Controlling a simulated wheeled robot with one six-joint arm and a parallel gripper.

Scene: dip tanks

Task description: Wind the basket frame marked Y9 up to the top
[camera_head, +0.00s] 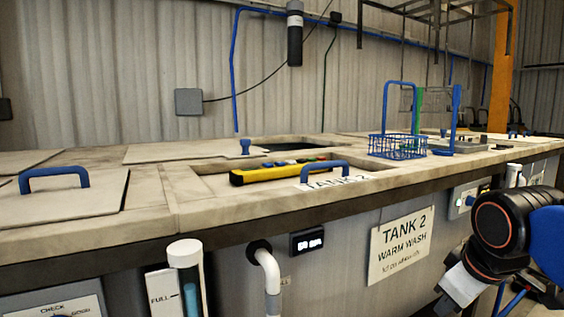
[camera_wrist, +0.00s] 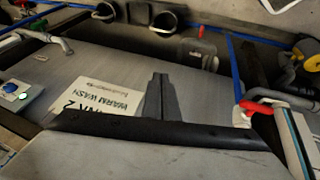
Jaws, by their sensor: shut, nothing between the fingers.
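No marking Y9 can be read in either view. A grey metal frame (camera_head: 446,18) hangs at the top right in the head view, cut off by the picture's edge. A blue wire basket (camera_head: 397,146) with a tall handle stands on the tank top at the right. A yellow hand control (camera_head: 292,171) with coloured buttons lies on the tank top in the middle. My gripper shows in the wrist view (camera_wrist: 160,78), shut and empty, in front of the tank face by the TANK 2 WARM WASH sign (camera_wrist: 103,103). In the head view my arm is at the lower right.
Tank lids with blue handles (camera_head: 54,178) cover the left of the bench. The TANK 2 sign (camera_head: 401,244) is on the front face. A white pipe (camera_head: 268,268) and a sight tube (camera_head: 188,277) stick out there. An orange post (camera_head: 501,85) stands behind at the right.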

